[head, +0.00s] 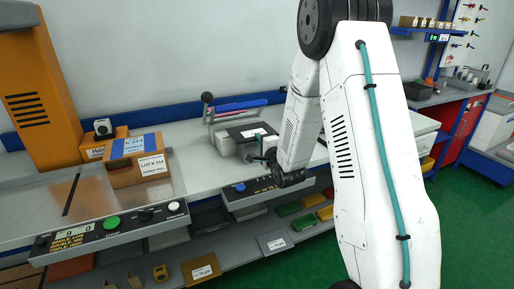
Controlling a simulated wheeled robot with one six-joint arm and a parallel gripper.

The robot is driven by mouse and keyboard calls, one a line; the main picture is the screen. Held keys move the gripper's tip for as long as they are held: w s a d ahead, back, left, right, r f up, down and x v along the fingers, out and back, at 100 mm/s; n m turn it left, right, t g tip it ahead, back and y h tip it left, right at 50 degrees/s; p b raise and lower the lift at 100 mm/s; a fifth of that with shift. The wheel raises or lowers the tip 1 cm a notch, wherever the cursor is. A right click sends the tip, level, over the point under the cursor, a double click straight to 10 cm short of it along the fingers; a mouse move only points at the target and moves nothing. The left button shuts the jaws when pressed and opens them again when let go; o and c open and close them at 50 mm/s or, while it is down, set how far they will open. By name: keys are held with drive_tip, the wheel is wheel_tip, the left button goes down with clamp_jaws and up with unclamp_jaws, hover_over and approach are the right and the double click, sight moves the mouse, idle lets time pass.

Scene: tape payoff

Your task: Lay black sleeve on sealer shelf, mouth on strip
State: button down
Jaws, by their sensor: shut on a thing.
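The sealer (225,144) is a grey box on the white bench, with a raised bar in red and blue and a black knob on its lever. The black sleeve (237,131), with a white label, shows flat over the top front of the sealer. My gripper (262,157) is at the sealer's right front, shut at the sleeve's near right edge. The fingertips are small and partly hidden. I cannot tell whether the sleeve touches the shelf or where its mouth is relative to the strip.
Cardboard boxes (138,172) stand on the steel plate at left, near an orange machine (42,85). A control panel (110,229) and a panel with a blue button (248,192) line the bench front. Bins (288,209) sit on the lower shelf. My arm hides the bench's right part.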

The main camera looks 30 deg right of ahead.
drive_tip(key=shift+w+f, duration=0.15)
drive_tip(key=shift+f, duration=1.6)
drive_tip(key=shift+f, duration=0.1)
drive_tip(key=c, duration=1.5)
unclamp_jaws()
